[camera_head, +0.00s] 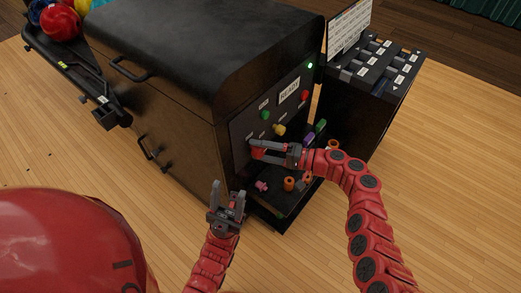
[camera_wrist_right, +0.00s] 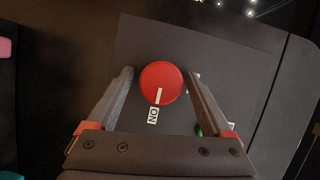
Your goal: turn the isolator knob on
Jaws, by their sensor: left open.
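The isolator knob is a round red knob with a white pointer line, on the dark panel of the machine. In the right wrist view the knob (camera_wrist_right: 161,82) has its pointer aimed at the white "ON" label (camera_wrist_right: 153,115). My right gripper (camera_wrist_right: 158,80) is open, with one finger on each side of the knob and a small gap at each side. In the head view the right gripper (camera_head: 254,149) reaches the panel's lower left and partly covers the knob (camera_head: 258,154). My left gripper (camera_head: 230,193) is open and empty, in front of the machine and below the panel.
The panel also carries a "READY" sign (camera_head: 289,90), a lit green lamp (camera_head: 310,66), and green, yellow and red buttons. A low dark tray (camera_head: 270,215) below holds several small coloured pieces. A black rack (camera_head: 380,75) stands at right. Wooden floor is clear at right.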

